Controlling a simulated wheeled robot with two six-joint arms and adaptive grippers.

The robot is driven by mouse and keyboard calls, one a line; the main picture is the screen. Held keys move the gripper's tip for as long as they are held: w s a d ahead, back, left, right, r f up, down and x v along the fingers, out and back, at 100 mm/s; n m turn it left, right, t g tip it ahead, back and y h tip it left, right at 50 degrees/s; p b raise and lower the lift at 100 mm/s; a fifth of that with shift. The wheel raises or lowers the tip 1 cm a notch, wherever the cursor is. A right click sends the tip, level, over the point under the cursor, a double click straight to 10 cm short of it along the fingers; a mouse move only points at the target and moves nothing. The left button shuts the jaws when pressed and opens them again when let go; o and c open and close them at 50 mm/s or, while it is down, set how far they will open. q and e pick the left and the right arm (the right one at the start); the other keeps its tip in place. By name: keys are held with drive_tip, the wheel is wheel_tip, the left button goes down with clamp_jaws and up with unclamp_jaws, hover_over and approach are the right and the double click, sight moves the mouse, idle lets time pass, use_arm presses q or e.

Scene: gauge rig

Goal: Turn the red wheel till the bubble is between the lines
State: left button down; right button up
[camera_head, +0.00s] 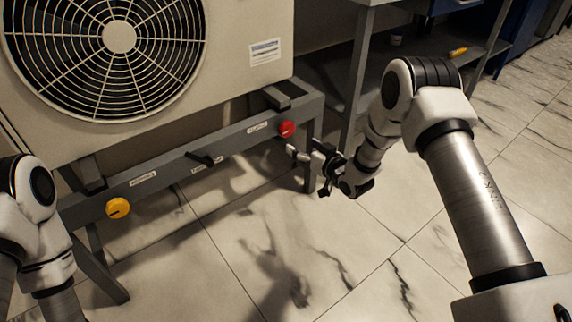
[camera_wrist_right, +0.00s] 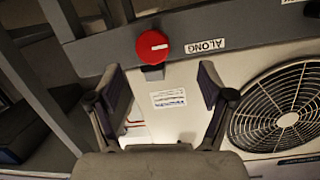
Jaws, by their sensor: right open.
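The red wheel (camera_head: 287,129) is a small round knob on the front bar of the grey frame, at the bar's right end in the head view. In the right wrist view the red wheel (camera_wrist_right: 150,46) shows a white mark on its face, and a label reading "ALONG" is beside it. My right gripper (camera_head: 308,152) is open just in front of and slightly below the wheel, apart from it. In the wrist view the open fingers of my right gripper (camera_wrist_right: 162,82) have the wheel beyond their tips. My left gripper is out of view. I see no bubble or lines.
A yellow knob (camera_head: 118,208) and a black lever (camera_head: 203,159) sit further left on the grey bar (camera_head: 165,178). A large fan unit (camera_head: 235,85) stands on the frame. A shelf (camera_head: 425,50) stands behind at the right. The tiled floor in front is clear.

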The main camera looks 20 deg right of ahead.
sight(289, 130)
drive_tip(key=shift+n+t+y, duration=0.5)
drive_tip(key=shift+t+y, duration=0.3)
drive_tip(key=shift+t, duration=0.1)
drive_tip(key=w+b, duration=0.3)
drive_tip(key=w+f+b, duration=0.1)
drive_tip(key=shift+w+d, duration=0.2)
drive_tip(key=shift+d, duration=0.05)
drive_tip(key=b+x, duration=0.4)
drive_tip(key=x, duration=0.2)
drive_tip(key=shift+w+a, duration=0.15)
drive_tip(key=shift+w, duration=0.35)
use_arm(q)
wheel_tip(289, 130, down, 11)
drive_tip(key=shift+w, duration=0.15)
use_arm(e)
drive_tip(key=shift+r, duration=0.1)
drive_tip(key=c, duration=1.2)
